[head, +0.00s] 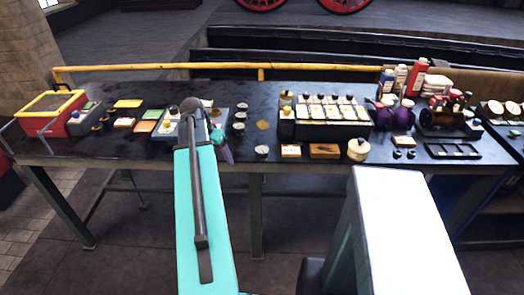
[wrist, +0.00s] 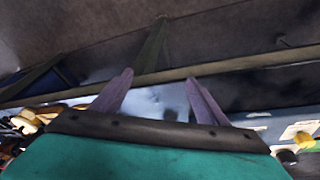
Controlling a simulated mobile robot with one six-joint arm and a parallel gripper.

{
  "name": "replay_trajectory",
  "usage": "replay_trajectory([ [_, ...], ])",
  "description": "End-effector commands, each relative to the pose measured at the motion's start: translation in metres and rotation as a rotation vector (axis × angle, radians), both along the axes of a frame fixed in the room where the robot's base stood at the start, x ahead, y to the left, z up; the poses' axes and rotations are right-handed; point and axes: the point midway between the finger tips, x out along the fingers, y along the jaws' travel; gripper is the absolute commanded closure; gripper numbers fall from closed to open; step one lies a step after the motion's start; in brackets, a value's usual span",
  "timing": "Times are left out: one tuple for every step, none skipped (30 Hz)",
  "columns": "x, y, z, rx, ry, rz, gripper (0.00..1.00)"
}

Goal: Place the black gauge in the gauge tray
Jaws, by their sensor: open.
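My gripper (head: 224,146) is over the front part of the bench, left of centre, partly hidden by my own arm. In the wrist view its two purple fingers (wrist: 158,92) are spread apart with nothing held between them. Several small round gauges with pale faces (head: 239,115) stand in a column just right of my gripper, and another gauge (head: 262,151) lies near the front edge. I cannot tell which gauge is the black one. A grey-blue tray (head: 170,138) with small items lies left of my gripper, partly behind my arm; I cannot tell whether it is the gauge tray.
A red and yellow box (head: 50,117) stands at the left end. A black case with pale cards (head: 325,130) is right of centre. Purple round vessels (head: 403,116), bottles (head: 417,77) and a black slotted tray (head: 453,150) are at the right. A yellow rail (head: 160,68) runs along the back.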

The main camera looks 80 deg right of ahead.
Motion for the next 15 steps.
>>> replay_trajectory([
  [-0.02, -0.012, 0.018, -0.022, -0.006, -0.05, 0.32],
  [-0.03, -0.017, 0.027, -0.033, -0.008, -0.076, 0.32],
  [-0.044, -0.023, 0.038, -0.048, -0.012, -0.111, 0.32],
  [-0.054, -0.027, 0.047, -0.06, -0.014, -0.136, 0.32],
  [-0.063, -0.031, 0.054, -0.07, -0.016, -0.159, 0.32],
  [-0.075, -0.035, 0.063, -0.083, -0.019, -0.187, 0.32],
  [-0.083, -0.038, 0.07, -0.091, -0.02, -0.207, 0.32],
  [-0.091, -0.04, 0.076, -0.099, -0.021, -0.225, 0.32],
  [-0.1, -0.043, 0.083, -0.108, -0.022, -0.246, 0.32],
  [-0.105, -0.044, 0.087, -0.114, -0.023, -0.258, 0.32],
  [-0.109, -0.045, 0.091, -0.119, -0.024, -0.27, 0.32],
  [-0.115, -0.046, 0.094, -0.124, -0.025, -0.282, 0.32],
  [-0.118, -0.047, 0.096, -0.126, -0.025, -0.29, 0.32],
  [-0.12, -0.047, 0.098, -0.128, -0.026, -0.295, 0.32],
  [-0.121, -0.048, 0.099, -0.13, -0.025, -0.299, 0.32],
])
